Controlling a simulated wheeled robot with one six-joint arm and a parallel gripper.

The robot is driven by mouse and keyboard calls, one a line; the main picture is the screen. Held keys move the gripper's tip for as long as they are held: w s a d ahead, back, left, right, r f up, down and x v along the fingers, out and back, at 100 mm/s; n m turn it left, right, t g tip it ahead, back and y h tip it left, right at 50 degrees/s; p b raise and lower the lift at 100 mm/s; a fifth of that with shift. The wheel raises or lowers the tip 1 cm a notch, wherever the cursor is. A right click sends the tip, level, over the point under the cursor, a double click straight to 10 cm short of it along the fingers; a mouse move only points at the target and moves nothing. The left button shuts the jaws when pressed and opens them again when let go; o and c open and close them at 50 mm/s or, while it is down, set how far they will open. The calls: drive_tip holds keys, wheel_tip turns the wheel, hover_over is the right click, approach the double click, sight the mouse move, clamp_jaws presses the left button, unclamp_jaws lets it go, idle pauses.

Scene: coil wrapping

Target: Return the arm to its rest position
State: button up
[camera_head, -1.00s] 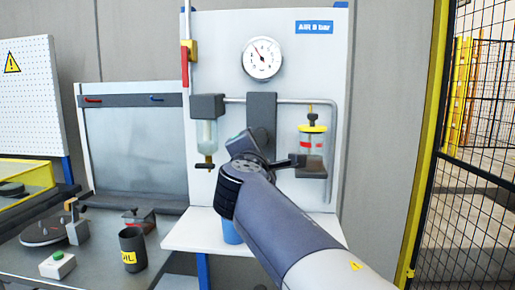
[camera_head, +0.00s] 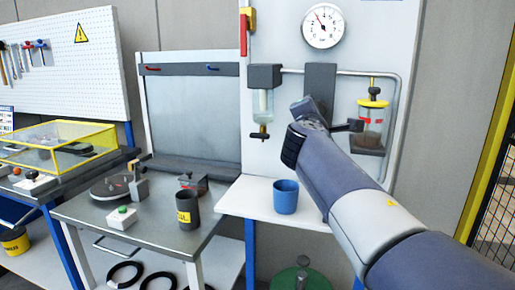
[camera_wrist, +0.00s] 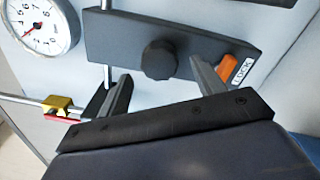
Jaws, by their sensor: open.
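My arm reaches up from the lower right in the head view toward the white air panel (camera_head: 272,165). In the wrist view my gripper (camera_wrist: 158,88) shows two fingers spread apart with nothing between them. Beyond the fingers is a dark block with a round black knob (camera_wrist: 159,59) and an orange lever (camera_wrist: 226,63) beside a LOCK label. I cannot tell whether a finger touches the block. In the head view my wrist hides part of the dark block (camera_head: 320,82), and the fingers are hard to make out.
A gauge (camera_head: 323,26), a clear filter bowl (camera_head: 263,104) and a yellow-topped oiler (camera_head: 372,120) are on the panel. A blue cup (camera_head: 285,197) stands on the white shelf. A dark OIL cup (camera_head: 188,210) stands on the metal bench (camera_head: 150,240). A yellow-framed fence is at right.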

drive_tip(key=shift+p+x, duration=0.3)
drive_tip(key=shift+x, duration=1.8)
drive_tip(key=shift+s, duration=0.1)
